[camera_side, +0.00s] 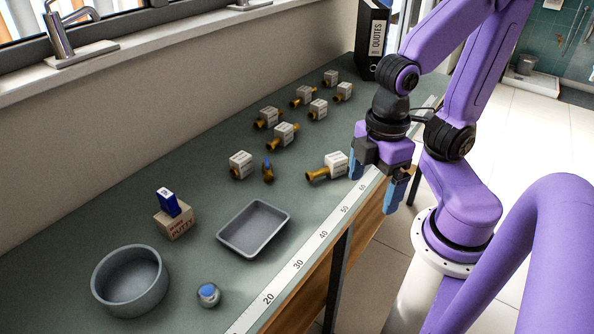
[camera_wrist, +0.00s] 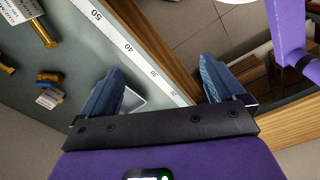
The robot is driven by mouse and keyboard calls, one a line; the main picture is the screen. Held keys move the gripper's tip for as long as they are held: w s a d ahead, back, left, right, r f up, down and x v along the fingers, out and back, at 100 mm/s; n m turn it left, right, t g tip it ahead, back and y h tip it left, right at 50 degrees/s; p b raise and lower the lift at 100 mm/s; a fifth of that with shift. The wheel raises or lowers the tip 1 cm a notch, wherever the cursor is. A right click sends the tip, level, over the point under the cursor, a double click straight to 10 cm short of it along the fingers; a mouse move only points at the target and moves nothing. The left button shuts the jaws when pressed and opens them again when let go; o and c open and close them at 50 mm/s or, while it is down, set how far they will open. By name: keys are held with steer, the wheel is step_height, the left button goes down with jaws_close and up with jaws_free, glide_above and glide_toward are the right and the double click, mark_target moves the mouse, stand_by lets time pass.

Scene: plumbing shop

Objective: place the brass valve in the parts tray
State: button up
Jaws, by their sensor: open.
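The brass valve (camera_side: 268,172), a small brass piece with a blue handle, stands on the green bench top just right of a white-labelled box. It also shows at the left in the wrist view (camera_wrist: 48,77). The parts tray (camera_side: 253,229) is a shallow grey rectangular tray, empty, nearer the bench's front than the valve; a pale corner of it (camera_wrist: 133,101) shows behind my left finger in the wrist view. My gripper (camera_side: 377,182) is open and empty, above the bench's front edge, to the right of valve and tray. Its blue fingers are apart in the wrist view (camera_wrist: 161,72).
Several brass fittings with white tagged boxes (camera_side: 283,134) lie farther back; one (camera_side: 327,167) is close to my gripper. A grey round bowl (camera_side: 130,279), a putty box (camera_side: 173,217) and a blue-topped round item (camera_side: 208,294) stand near the tray. A ruler strip (camera_side: 300,264) lines the front edge.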

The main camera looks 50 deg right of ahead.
steer(key=w+a+r+m, duration=0.1)
steer(key=w+a, duration=0.1)
steer(key=w, duration=0.6)
steer(key=m, duration=0.3)
glide_above(267, 161)
steer(key=f, duration=1.2)
steer(key=shift+s+d+f, duration=0.1)
steer(key=shift+s, duration=0.25)
steer(key=shift+w+f, duration=0.2)
steer(key=shift+f, duration=1.4)
steer(key=shift+w+f, duration=0.15)
steer(key=shift+f, duration=1.4)
steer(key=c, duration=1.3)
